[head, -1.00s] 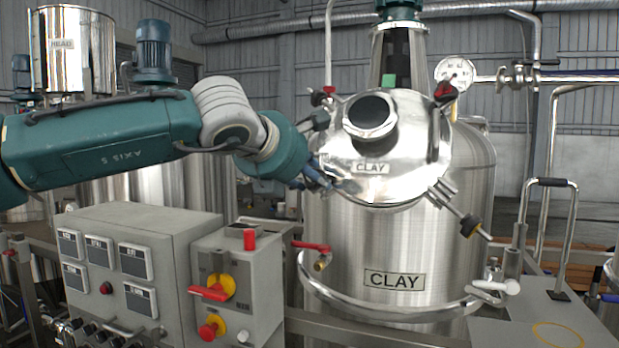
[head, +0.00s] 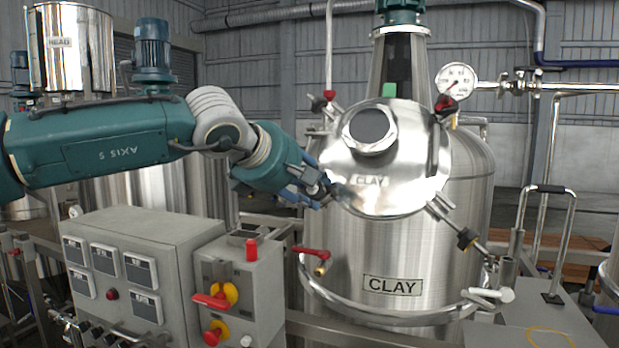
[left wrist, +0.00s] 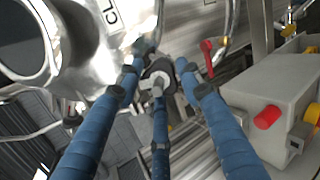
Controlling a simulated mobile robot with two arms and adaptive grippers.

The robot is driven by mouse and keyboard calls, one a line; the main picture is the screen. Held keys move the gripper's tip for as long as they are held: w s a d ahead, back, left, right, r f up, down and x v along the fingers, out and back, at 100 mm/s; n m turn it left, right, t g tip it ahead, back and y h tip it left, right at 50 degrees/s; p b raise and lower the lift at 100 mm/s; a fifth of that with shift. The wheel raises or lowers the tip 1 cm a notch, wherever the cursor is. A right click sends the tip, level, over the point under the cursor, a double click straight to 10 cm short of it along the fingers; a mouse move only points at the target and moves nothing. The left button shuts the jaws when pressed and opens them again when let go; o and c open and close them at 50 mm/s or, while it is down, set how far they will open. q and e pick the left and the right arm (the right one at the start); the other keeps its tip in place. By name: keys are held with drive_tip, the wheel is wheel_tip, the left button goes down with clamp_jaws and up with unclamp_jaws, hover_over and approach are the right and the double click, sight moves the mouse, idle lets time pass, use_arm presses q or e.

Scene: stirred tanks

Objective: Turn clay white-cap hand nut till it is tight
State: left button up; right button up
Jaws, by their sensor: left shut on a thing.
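The clay tank (head: 440,250) stands in the middle of the head view, with its round lid (head: 405,185) labelled CLAY facing me. My left gripper (head: 325,190) is at the lid's lower left edge. In the left wrist view its blue fingers (left wrist: 158,85) are closed around the clay white-cap hand nut (left wrist: 157,70), whose pale round end shows between the fingertips. The fingers hide most of the nut in the head view. How tightly the nut sits cannot be seen. My right gripper is not in view.
A red-handled valve (head: 312,252) and grey control box (head: 262,300) lie below my gripper.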

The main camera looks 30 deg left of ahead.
use_arm(q)
drive_tip(key=m+g+p, duration=0.1)
drive_tip(key=m+p, duration=0.3)
drive_tip(key=m, duration=0.1)
drive_tip(key=shift+r, duration=0.15)
drive_tip(key=shift+m+g+p, duration=0.3)
drive_tip(key=shift+m+p, duration=0.65)
drive_tip(key=shift+m, duration=0.75)
drive_tip(key=shift+f, duration=0.25)
drive_tip(key=o, duration=1.1)
drive_tip(key=shift+w, duration=0.1)
drive_tip(key=shift+o, duration=0.2)
drive_tip(key=shift+r, duration=0.2)
drive_tip(key=v, duration=1.1)
drive_tip(key=shift+s, duration=0.4)
drive_tip(key=shift+d+r, duration=0.1)
drive_tip(key=shift+d, duration=0.05)
